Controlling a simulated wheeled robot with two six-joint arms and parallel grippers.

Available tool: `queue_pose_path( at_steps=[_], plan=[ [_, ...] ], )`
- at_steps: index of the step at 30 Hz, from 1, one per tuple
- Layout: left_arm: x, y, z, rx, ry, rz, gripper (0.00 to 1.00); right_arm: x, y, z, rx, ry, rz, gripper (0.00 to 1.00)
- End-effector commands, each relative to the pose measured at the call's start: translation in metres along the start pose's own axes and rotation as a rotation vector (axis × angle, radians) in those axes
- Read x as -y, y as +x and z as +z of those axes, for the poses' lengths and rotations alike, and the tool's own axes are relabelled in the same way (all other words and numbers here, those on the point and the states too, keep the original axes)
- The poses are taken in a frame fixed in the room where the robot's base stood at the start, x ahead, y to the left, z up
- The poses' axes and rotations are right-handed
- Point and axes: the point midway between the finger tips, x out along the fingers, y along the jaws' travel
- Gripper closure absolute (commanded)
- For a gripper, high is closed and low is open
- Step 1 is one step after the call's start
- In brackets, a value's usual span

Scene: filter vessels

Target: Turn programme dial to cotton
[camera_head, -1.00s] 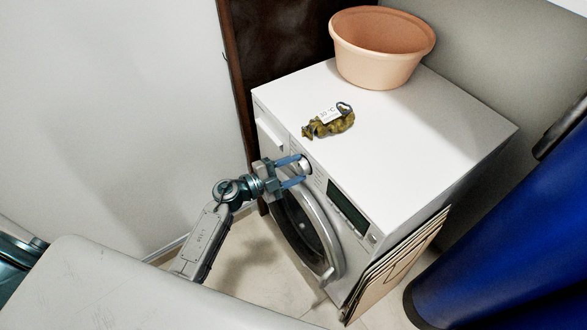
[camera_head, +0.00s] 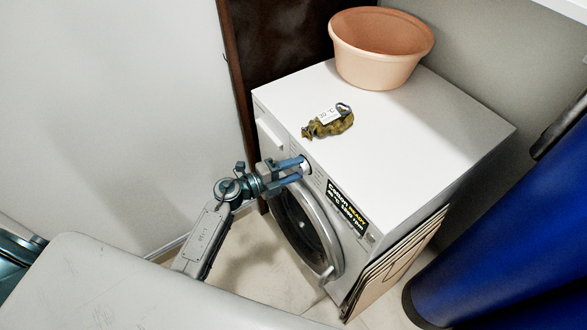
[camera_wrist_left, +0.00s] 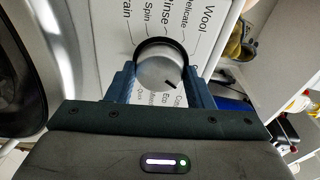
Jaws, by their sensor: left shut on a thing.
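The programme dial (camera_wrist_left: 160,66) is a round silver knob with a dark pointer mark on the front panel of the white washing machine (camera_head: 440,130). In the left wrist view its mark points to the lower right, toward printed words partly hidden there. My left gripper (camera_head: 300,168) is shut on the dial, with one blue finger on each side of it. In the head view the fingers mostly cover the dial. The display (camera_head: 347,207) is lit and reads "Cotton READY", with smaller temperature and rpm text below. My right gripper is not in view.
On the machine's top lie a brown-yellow patterned item with a white tag (camera_head: 328,122) and a peach tub (camera_head: 381,48). The round door (camera_head: 308,233) is below the panel. Flat cardboard (camera_head: 395,265) leans at the right side, near a blue cylinder (camera_head: 500,235).

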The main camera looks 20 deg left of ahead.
Motion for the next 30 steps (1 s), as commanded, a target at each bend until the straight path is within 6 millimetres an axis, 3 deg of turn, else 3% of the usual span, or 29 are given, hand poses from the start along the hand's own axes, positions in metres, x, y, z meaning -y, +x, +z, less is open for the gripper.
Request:
queue_pose_path(
  at_steps=[11, 12, 15, 24, 30],
  plan=[
    [-0.001, 0.0, 0.0, 0.001, 0.003, 0.002, 0.75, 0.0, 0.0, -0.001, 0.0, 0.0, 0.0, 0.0],
    [-0.001, 0.0, 0.0, 0.001, 0.003, 0.002, 0.45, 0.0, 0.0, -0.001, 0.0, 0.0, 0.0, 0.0],
    [-0.001, 0.0, 0.0, 0.001, 0.003, 0.002, 0.31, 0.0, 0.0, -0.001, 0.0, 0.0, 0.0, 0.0],
    [-0.001, -0.003, 0.0, 0.001, 0.003, 0.001, 0.31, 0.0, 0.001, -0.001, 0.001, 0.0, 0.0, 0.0],
    [-0.004, -0.031, 0.0, 0.0, 0.006, 0.005, 0.31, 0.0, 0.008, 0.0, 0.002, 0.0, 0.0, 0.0]
  ],
)
